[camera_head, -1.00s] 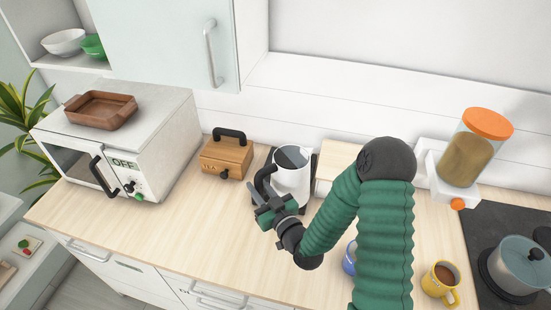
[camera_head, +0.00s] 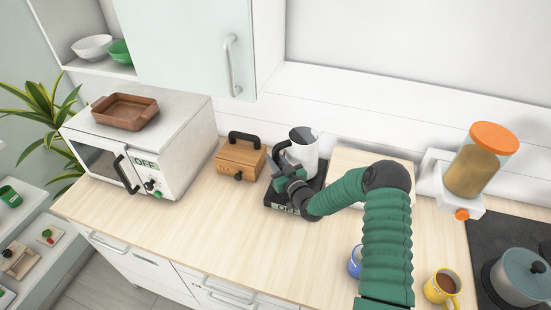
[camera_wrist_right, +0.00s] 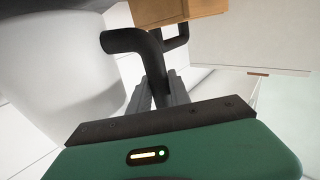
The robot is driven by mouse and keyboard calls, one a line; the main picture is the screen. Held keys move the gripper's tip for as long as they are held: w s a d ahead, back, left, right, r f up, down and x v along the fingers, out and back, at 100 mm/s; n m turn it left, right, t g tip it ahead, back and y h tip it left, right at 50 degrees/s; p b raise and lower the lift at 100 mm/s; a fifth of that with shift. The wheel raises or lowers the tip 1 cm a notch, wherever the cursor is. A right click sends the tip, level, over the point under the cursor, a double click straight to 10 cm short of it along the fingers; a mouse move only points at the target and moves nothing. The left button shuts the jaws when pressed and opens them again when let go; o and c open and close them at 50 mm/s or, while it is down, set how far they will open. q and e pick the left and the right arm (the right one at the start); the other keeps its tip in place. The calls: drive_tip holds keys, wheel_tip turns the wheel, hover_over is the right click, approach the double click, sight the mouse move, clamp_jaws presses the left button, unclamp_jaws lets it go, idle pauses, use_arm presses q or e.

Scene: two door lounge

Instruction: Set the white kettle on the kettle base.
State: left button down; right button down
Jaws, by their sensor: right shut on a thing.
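The white kettle (camera_head: 303,152) has a dark lid and a black handle. In the head view it is over the rear part of the black kettle base (camera_head: 274,203), whose front display shows. I cannot tell whether its bottom touches the base. My right gripper (camera_head: 282,172) is shut on the kettle's handle, at the kettle's left front. In the right wrist view, the black handle (camera_wrist_right: 150,50) is between the fingers of my right gripper (camera_wrist_right: 158,90), and the white kettle body (camera_wrist_right: 65,50) fills the left. My left gripper is not in view.
A wooden box (camera_head: 241,158) with a black handle stands left of the base, and a microwave (camera_head: 185,150) further left. A pale wooden board (camera_head: 345,163) lies right of the kettle. A blue mug (camera_head: 354,262) and yellow mug (camera_head: 440,288) stand at the front right.

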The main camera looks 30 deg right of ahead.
drive_tip(key=shift+f, duration=0.25)
drive_tip(key=shift+w+d+f, duration=0.1)
drive_tip(key=shift+w+f, duration=0.1)
drive_tip(key=shift+w, duration=0.05)
drive_tip(key=c, duration=1.6)
unclamp_jaws()
drive_tip(key=shift+f, duration=0.2)
drive_tip(key=o, duration=0.4)
drive_tip(key=shift+s+d+r, duration=0.1)
drive_tip(key=shift+s, duration=0.05)
